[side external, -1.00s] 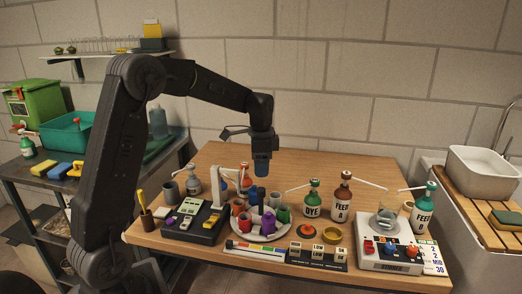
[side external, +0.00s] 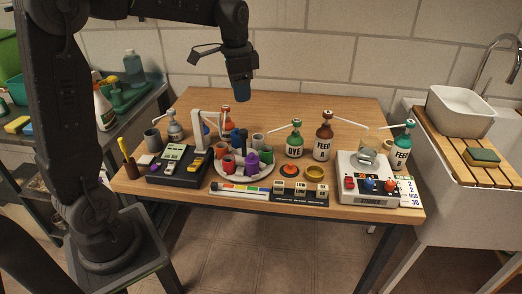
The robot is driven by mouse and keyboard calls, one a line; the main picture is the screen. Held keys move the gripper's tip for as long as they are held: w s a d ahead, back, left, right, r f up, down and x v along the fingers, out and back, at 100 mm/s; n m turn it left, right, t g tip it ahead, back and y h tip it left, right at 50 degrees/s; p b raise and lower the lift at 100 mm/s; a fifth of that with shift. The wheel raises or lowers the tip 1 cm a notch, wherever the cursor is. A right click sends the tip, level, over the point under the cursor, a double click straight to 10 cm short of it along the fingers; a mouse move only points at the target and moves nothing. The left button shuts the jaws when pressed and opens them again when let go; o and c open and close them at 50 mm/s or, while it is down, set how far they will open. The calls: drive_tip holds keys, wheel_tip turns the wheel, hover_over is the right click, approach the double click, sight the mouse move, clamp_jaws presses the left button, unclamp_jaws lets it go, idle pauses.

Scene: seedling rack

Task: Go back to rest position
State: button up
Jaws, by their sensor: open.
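My gripper (side external: 242,98) hangs pointing down above the back of the wooden table (side external: 290,105). It is open, with clear air between it and the things below, and it touches nothing that I can see. Its fingertips are small and dark, with a bluish end. Below and in front of it stands a round grey tray (side external: 246,180) with several coloured pots, among them a purple one (side external: 252,165) and a red one (side external: 228,164).
A green-capped bottle (side external: 295,142) and a brown FEED A bottle (side external: 323,140) stand right of the tray. A white stirrer (side external: 378,187) with a beaker is at the right. A dark meter box (side external: 178,168) is at the left. The table's back is clear.

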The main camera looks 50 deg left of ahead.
drive_tip(key=s+d+n+t, duration=0.2)
drive_tip(key=s+d, duration=0.4)
drive_tip(key=s, duration=0.3)
drive_tip(key=s+d+n+t, duration=0.2)
drive_tip(key=s+d+n, duration=0.1)
drive_tip(key=s+d, duration=0.4)
drive_tip(key=s, duration=0.3)
drive_tip(key=shift+s+d+f+t, duration=0.15)
drive_tip(key=shift+d+f+t, duration=0.1)
drive_tip(key=shift+f+t, duration=0.05)
